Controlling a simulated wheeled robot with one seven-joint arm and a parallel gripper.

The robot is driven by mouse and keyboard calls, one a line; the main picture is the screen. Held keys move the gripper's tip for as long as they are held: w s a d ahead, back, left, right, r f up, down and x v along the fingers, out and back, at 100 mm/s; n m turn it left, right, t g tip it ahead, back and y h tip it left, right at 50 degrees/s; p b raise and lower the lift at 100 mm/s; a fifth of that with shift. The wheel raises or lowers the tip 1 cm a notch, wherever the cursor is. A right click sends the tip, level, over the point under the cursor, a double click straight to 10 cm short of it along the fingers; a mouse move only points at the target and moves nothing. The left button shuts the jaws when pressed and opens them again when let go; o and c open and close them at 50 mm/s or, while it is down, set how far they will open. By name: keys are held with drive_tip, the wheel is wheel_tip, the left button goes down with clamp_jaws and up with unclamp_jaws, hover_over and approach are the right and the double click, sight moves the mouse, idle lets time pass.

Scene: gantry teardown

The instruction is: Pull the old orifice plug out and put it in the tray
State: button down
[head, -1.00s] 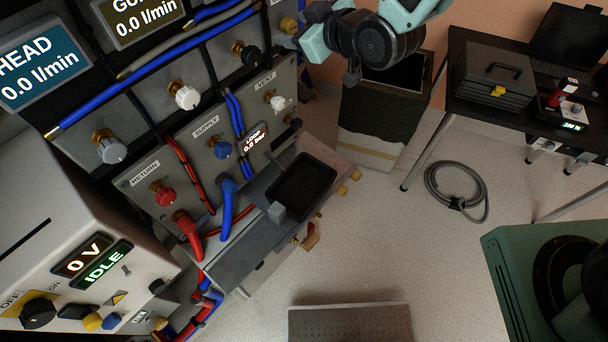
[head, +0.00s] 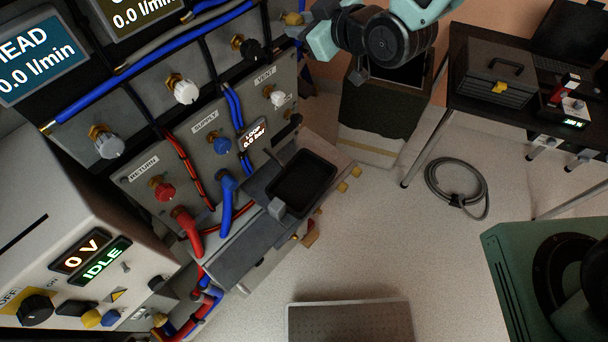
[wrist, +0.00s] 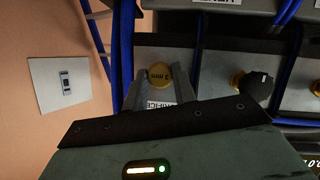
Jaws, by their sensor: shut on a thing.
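Knobs, including the vent knob (head: 277,99), and blue hoses (head: 228,200) stick out from the panel. A dark table (head: 462,105) with a toolbox (head: 494,80) stands at the right. A coiled hose (head: 482,205) lies on the floor. The space above the tray looks clear.

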drive_tip(key=shift+s+d+b, duration=0.75)
drive_tip(key=shift+s+d, duration=1.3)
drive_tip(key=shift+d, duration=0.1)
